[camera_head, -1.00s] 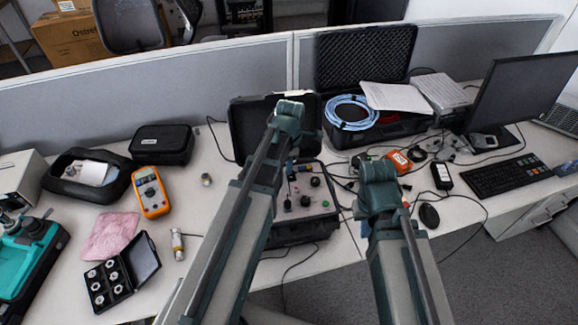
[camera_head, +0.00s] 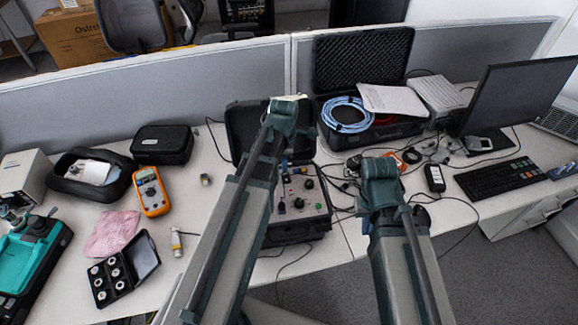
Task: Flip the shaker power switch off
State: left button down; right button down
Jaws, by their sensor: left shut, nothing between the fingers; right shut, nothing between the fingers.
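The shaker unit appears to be the open black case with a grey control panel (camera_head: 318,212) at mid table, with its dark lid (camera_head: 240,125) raised behind it. Black knobs (camera_head: 308,183) and small red and blue parts show on the panel. I cannot pick out the power switch or its position. My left arm crosses in front of the case and hides its left part. My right arm stands to the right of the case, its raised joint beyond the panel's right edge. The fingers of both grippers are hidden behind or below my arm links.
An orange multimeter (camera_head: 151,191), a black pouch (camera_head: 162,145), a pink cloth (camera_head: 112,234) and a small black box (camera_head: 143,258) lie left. A case lid (camera_head: 362,58) with blue cable (camera_head: 345,115), a monitor (camera_head: 515,98) and a keyboard (camera_head: 505,177) stand right. Cables surround the panel.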

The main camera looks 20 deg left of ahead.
aim_at(284, 175)
pick_arm(q)
notch_tip(284, 175, up, 10)
jog(key=p, duration=0.9)
jog(key=shift+w+a+r, duration=0.15)
jog(key=shift+w+r, duration=0.1)
jog(key=shift+w, duration=0.1)
jog(key=shift+s+d, duration=0.55)
jog(key=shift+s, duration=0.2)
jog(key=shift+f, duration=0.1)
